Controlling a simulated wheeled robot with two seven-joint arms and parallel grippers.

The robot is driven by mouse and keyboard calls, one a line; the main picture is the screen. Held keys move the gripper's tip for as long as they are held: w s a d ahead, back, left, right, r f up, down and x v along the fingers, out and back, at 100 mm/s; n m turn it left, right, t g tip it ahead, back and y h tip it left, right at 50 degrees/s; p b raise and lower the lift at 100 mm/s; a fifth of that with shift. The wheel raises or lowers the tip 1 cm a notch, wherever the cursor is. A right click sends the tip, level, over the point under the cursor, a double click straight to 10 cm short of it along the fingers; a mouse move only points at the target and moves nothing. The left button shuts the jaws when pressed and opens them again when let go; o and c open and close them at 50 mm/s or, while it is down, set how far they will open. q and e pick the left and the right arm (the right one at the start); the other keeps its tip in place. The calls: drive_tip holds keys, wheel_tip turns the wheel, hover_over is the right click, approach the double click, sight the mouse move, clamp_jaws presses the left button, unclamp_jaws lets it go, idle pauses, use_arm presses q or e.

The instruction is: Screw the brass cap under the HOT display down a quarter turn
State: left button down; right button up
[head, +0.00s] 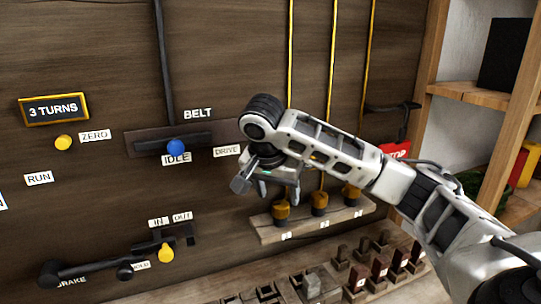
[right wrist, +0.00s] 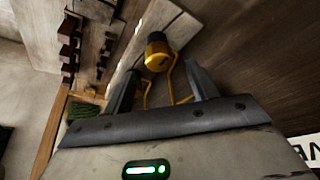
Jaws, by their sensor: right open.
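Three brass caps, the left one (head: 281,210), the middle one (head: 319,203) and the right one (head: 351,193), stand in a row on a wooden ledge (head: 268,235) below thin gold tubes. I see no HOT display in either view, and the small tags on the ledge are too small to read. My right gripper (head: 268,190) is open, just above and left of the left cap. In the right wrist view a dark-topped brass cap (right wrist: 157,58) shows beyond the open fingertips, apart from them. My left gripper is not in view.
The wooden wall holds a BELT lever with a blue knob (head: 176,147), a yellow knob (head: 166,252) at IN/OUT and a "3 TURNS" sign (head: 54,108). Dark pegs and blocks (head: 379,266) fill a lower board. Wooden shelves (head: 475,96) stand at right.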

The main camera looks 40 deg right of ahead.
drive_tip(key=v, duration=1.2)
idle(0.5)
